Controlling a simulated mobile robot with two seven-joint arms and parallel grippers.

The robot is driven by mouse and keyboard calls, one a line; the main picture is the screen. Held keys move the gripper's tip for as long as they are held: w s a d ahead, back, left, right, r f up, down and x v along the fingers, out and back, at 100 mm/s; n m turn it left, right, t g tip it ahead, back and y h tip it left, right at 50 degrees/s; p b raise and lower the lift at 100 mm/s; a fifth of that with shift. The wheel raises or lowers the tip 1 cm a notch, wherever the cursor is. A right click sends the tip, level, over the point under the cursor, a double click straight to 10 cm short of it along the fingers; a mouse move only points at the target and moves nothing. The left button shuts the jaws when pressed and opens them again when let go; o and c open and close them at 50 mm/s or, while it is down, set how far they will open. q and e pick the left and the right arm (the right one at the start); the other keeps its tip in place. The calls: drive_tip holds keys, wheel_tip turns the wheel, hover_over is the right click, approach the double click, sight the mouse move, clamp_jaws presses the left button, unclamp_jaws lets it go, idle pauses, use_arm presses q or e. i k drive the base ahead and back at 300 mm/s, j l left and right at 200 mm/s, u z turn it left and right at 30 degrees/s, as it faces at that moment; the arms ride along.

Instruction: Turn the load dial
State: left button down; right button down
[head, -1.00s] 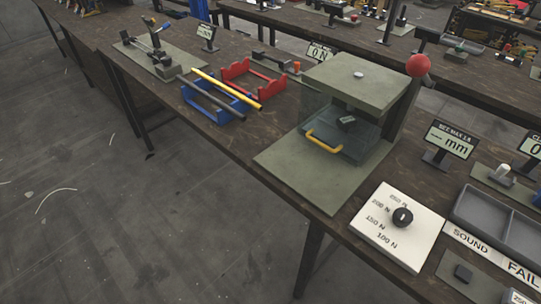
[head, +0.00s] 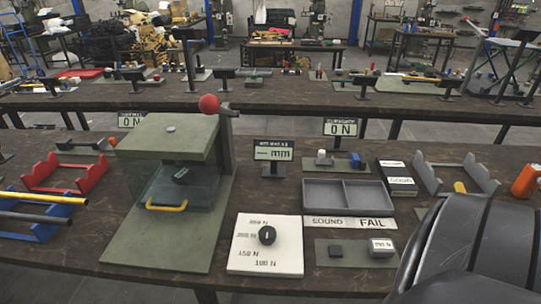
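The load dial is a round black knob (head: 267,235) with a light pointer line, on a white plate (head: 285,263) at the front edge of the workbench. The printed marks include 150 N and 100 N, running down the left side to the bottom of the plate; the upper marks are small. The pointer's exact setting is too small to tell. Neither gripper shows in the head view. A dark link of my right arm fills the lower right corner, and its gripper is out of sight. Nothing touches the dial.
The green press (head: 168,140) with a red ball lever (head: 209,104) and clear guard stands left of the dial. A grey two-part tray (head: 349,208) and SOUND/FAIL strip (head: 350,223) lie right. A display (head: 273,151) stands behind. The bench just before the dial is narrow.

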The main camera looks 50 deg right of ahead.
sight(267, 235)
drive_tip(key=z, duration=1.45)
